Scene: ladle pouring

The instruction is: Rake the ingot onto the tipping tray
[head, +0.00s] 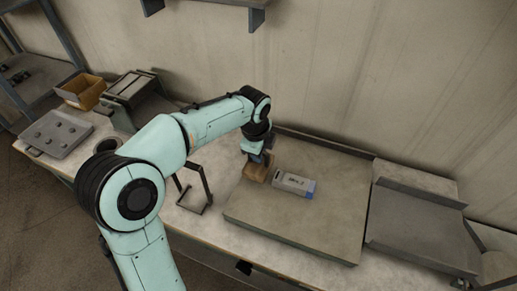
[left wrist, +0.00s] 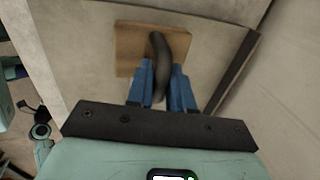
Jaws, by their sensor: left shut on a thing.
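The ingot (head: 293,184), a small grey block with a blue right end and dark markings, lies flat on a raised grey slab (head: 335,205). My left gripper (head: 260,157) is shut on the curved black handle (left wrist: 158,45) of a wooden block tool. The tool's wooden block (head: 256,173) is just left of the ingot, at or just above the slab; I cannot tell if they touch. In the left wrist view the blue fingers (left wrist: 163,75) straddle the handle. The tipping tray (head: 420,225), a grey tray with raised edges, is right of the slab.
A black angular frame (head: 196,190) stands left of the slab. A wall closes off the back. The slab right of the ingot is clear.

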